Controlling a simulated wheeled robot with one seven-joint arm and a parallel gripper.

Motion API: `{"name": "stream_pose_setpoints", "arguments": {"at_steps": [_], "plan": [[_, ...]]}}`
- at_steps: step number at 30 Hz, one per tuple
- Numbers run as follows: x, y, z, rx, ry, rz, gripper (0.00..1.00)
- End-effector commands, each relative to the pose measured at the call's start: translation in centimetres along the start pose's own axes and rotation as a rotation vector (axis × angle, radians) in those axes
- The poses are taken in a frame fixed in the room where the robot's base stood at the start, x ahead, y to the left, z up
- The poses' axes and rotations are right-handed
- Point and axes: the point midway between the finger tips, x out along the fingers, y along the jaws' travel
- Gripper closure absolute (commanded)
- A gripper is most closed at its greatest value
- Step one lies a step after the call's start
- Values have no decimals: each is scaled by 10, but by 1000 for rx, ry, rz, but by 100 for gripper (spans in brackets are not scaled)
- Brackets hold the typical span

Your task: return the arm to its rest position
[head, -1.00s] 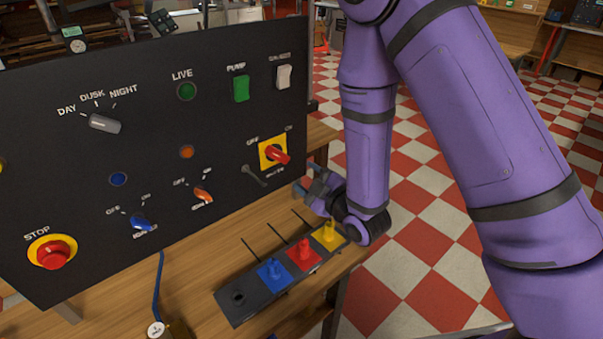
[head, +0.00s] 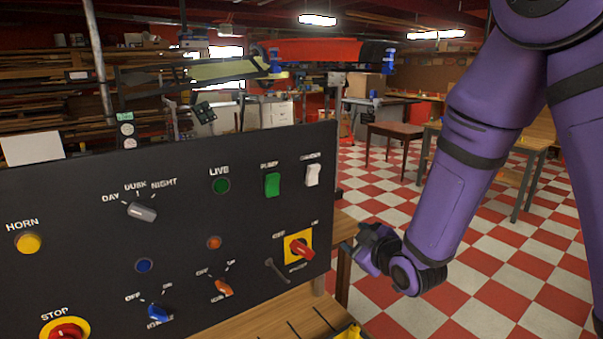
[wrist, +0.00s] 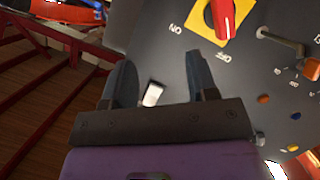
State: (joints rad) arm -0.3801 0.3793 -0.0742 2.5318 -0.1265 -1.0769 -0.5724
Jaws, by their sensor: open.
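My purple arm comes down from the upper right in the head view. My gripper (head: 352,246) is just right of the black control panel's right edge, near the red rotary switch on its yellow plate (head: 301,248). In the wrist view my gripper (wrist: 160,85) shows two dark fingers spread apart with nothing between them. The black panel (wrist: 185,50) lies beyond the fingers there, with the red switch handle (wrist: 224,18) at the top. I cannot tell the exact gap between fingertips and panel.
The panel (head: 100,255) carries several knobs, buttons and lamps. The wooden bench (head: 255,320) runs below it; a yellow piece (head: 348,333) shows at the bottom edge. Open checkered floor (head: 480,290) lies to the right, with tables (head: 395,130) farther back.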

Motion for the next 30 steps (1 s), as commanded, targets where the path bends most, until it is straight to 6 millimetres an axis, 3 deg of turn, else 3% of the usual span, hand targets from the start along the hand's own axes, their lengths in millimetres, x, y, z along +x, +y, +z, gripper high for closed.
{"name": "stream_pose_setpoints", "arguments": {"at_steps": [1,6,15,22,30], "plan": [[-7,14,-5,25,-27,7,47],[-33,48,-12,121,-150,3,47],[-100,94,-23,307,-362,8,47],[-167,114,-30,458,-517,18,47],[-256,118,-40,642,-696,37,47]]}}
